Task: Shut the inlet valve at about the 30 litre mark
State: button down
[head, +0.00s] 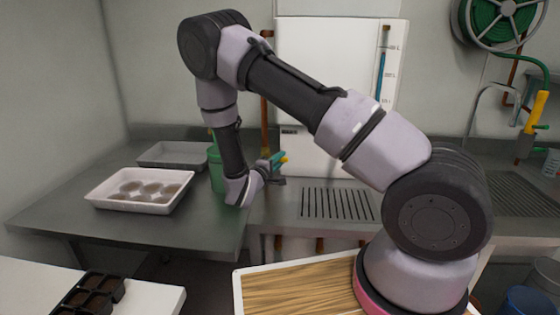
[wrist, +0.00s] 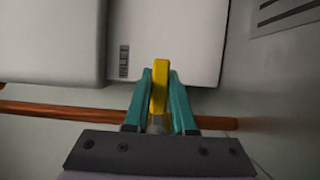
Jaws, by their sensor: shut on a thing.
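My gripper (wrist: 160,82) has its two teal fingers closed on the yellow valve handle (wrist: 159,90) in the wrist view. The handle points across the copper pipe (wrist: 65,110) there. In the head view my gripper (head: 277,160) is at the lower left of the white tank (head: 325,70), with a bit of the yellow handle (head: 285,159) showing. The sight gauge (head: 381,75) on the tank's right side has a blue column whose top is a little below the uppermost mark. The mark numbers are too small to read. The valve body is mostly hidden by my gripper.
A green container (head: 215,168) stands close behind my forearm. A white tray (head: 140,190) with round pots and a grey tray (head: 172,154) sit on the left bench. A slotted drain (head: 336,203) lies below the tank. A hose reel (head: 500,20) hangs at upper right.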

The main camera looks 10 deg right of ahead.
dwell(0.3)
jog(key=n, duration=0.2)
jog(key=r+n+t, duration=0.2)
jog(key=n, duration=0.1)
jog(key=shift+w+a+r+n+h, duration=0.1)
jog(key=shift+a+r+n+h, duration=0.15)
jog(key=shift+a+n+h, duration=0.05)
jog(key=c, duration=0.7)
grip_release()
jog(key=shift+c, duration=0.2)
jog(key=v, duration=1)
jog(key=shift+s+a, duration=0.25)
jog(key=shift+s, duration=0.1)
jog(key=shift+f, duration=0.1)
